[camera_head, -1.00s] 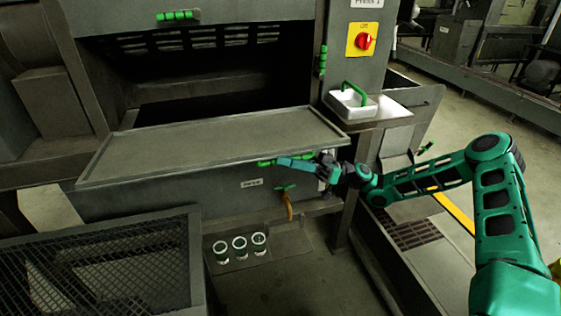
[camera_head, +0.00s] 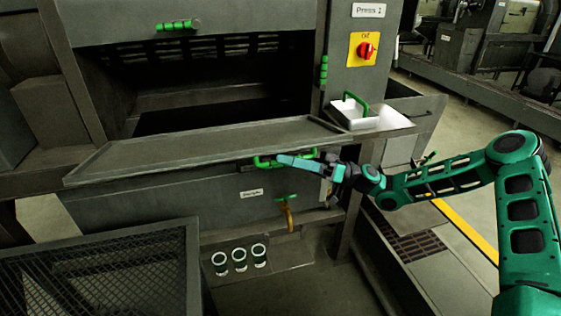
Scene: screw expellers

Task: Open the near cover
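The near cover (camera_head: 205,147) is a wide grey panel across the front of the press. It sticks out toward me below the dark opening (camera_head: 205,85), and its left end reaches nearest to me. A green bar handle (camera_head: 262,163) shows just under its front edge, toward the right. My gripper (camera_head: 290,160) is at this handle, pointing left, with its teal finger overlapping the bar. The finger hides part of the handle, and I cannot tell whether the gripper is closed around it.
A white tray with a green handle (camera_head: 354,112) stands on the right ledge. A red switch on a yellow plate (camera_head: 366,49) is above it. Below are a valve with a green handle (camera_head: 286,198), several sample cups (camera_head: 239,259) and a mesh-topped frame (camera_head: 100,270).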

